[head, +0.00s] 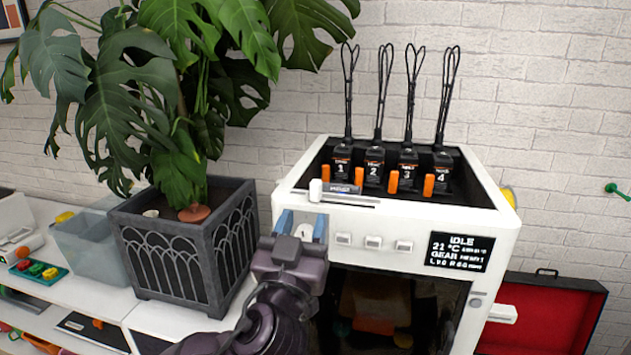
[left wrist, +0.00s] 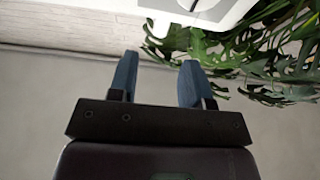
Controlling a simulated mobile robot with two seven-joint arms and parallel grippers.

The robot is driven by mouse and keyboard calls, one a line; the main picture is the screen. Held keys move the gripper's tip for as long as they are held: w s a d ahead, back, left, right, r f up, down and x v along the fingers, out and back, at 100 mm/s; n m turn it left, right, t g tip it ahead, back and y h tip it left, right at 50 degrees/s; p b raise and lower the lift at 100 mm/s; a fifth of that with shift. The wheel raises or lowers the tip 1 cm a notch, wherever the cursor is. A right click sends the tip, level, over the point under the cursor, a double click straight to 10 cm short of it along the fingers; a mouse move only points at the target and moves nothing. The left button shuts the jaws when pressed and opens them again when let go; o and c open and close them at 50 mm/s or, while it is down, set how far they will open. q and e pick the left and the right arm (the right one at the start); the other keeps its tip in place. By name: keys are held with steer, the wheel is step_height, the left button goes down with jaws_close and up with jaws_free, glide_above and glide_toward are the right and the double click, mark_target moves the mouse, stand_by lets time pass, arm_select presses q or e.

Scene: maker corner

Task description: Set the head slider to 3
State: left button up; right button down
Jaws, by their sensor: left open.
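The white printer-like machine (head: 400,262) stands right of the plant and has four numbered heads, 1 to 4, in its open top. The head slider's white knob (head: 315,191) is at the left end of a horizontal slot (head: 350,201), to the left of head 1. The head marked 3 (head: 407,162) is third from the left. My left gripper (head: 302,225) is open, its blue fingers just below and slightly left of the knob, apart from it. In the left wrist view the fingers (left wrist: 158,75) are spread and empty, with part of the white machine at the top. My right gripper is out of view.
A large plant in a dark planter (head: 180,255) stands close to the left of my left arm. White buttons (head: 373,242) and a display reading IDLE (head: 459,252) are on the machine's front. An open red case (head: 548,310) lies at right.

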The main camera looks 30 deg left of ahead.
mark_target(314, 188)
arm_select(q)
steer(key=p+x, duration=0.3)
steer(key=x, duration=0.6)
steer(key=shift+s, duration=0.1)
jaws_close()
